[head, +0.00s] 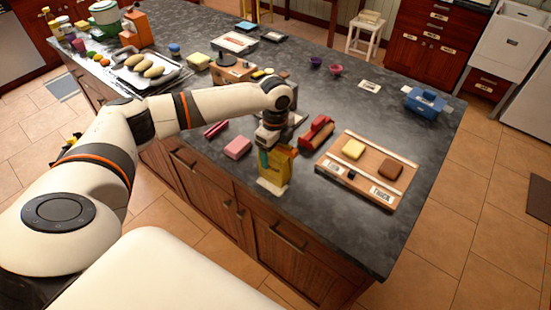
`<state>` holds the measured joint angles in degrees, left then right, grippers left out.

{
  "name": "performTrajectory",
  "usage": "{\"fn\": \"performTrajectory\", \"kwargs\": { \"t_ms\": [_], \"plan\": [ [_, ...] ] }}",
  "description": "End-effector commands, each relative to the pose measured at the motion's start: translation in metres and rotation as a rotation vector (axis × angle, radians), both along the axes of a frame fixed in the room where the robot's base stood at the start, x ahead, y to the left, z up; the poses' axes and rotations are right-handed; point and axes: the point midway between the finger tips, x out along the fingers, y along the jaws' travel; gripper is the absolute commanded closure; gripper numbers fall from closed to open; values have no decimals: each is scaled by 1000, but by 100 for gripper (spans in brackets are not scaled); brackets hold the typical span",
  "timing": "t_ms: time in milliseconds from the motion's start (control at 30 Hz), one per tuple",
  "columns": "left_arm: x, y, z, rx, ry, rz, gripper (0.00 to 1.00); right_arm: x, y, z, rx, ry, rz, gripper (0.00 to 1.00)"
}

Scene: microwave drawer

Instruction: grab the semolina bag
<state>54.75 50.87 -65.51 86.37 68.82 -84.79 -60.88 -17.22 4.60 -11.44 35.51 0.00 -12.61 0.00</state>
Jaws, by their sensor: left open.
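A yellow bag (278,171) with a pale lower part stands upright near the front edge of the dark island counter. It appears to be the semolina bag, but its print is too small to read. My left gripper (268,145) points down at the top of the bag, with its jaws open. The gripper hides part of the bag's top, and I cannot tell whether the fingers touch it. My right gripper is not in view.
A pink block (238,147) lies left of the bag, and a red tool (317,131) lies to its right. A wooden board (346,174) with yellow and brown blocks is further right. The counter's right front corner is bare.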

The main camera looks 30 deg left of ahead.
Motion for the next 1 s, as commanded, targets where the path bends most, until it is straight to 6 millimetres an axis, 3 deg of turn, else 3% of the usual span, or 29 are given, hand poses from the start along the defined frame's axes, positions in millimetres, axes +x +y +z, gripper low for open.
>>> {"fn": "performTrajectory", "kwargs": {
  "t_ms": [233, 700, 1000],
  "plan": [
    [0, 0, -2, 0, -1, -1, 22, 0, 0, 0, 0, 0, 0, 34],
    [0, 0, -2, -1, -1, 0, 99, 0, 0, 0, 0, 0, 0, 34],
    [1, 0, 2, -1, -4, 0, 100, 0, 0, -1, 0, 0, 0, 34]
  ]
}}
